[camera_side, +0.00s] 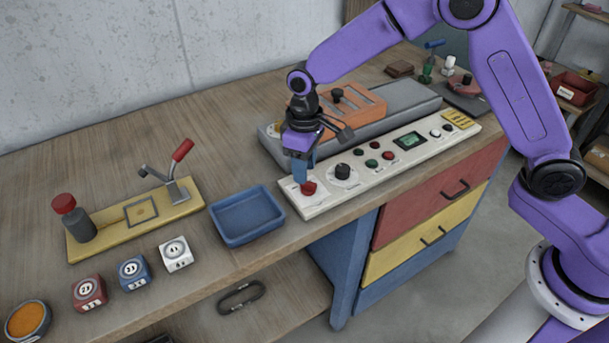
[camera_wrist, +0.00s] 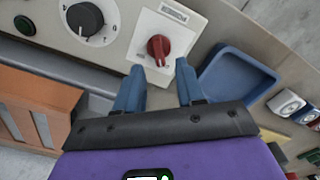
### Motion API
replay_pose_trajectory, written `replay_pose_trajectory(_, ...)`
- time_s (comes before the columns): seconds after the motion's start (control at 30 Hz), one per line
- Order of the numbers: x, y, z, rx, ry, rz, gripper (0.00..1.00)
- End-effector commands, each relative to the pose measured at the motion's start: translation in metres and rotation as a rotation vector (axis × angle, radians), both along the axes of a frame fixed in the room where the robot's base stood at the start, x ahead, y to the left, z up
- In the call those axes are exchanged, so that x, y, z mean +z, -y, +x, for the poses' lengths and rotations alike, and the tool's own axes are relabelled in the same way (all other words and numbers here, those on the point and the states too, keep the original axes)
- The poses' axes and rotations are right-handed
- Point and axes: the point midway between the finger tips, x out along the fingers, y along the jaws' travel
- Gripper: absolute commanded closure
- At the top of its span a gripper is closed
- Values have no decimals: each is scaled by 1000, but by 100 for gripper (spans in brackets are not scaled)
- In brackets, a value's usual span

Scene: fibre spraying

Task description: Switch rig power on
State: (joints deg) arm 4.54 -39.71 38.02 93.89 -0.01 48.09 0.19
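The white control panel (camera_side: 326,195) lies along the bench's front edge. A red rotary switch (camera_side: 309,188) sits at its left end, and it also shows on a white square plate in the wrist view (camera_wrist: 158,48). My gripper (camera_side: 302,179) points down just over the switch. In the wrist view its two blue fingers (camera_wrist: 159,68) are apart with nothing between them. The switch lies just ahead of the gap between the fingertips. I cannot tell whether a finger touches it.
A black dial (camera_side: 342,171), coloured buttons and a small green screen (camera_side: 410,141) share the panel. A blue tray (camera_side: 246,216) stands left of it. Behind is a grey machine with an orange part (camera_side: 362,108). Several dice-like blocks stand at the front left.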

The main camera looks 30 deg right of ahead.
Motion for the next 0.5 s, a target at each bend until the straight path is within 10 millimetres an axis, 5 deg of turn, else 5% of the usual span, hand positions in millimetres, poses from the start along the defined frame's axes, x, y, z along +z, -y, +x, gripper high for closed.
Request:
replay_pose_trajectory(0.2, -27, 0, 0, 0, -2, -1, 62)
replay_pose_trajectory(0.5, -34, 0, 0, 0, 0, 0, 62)
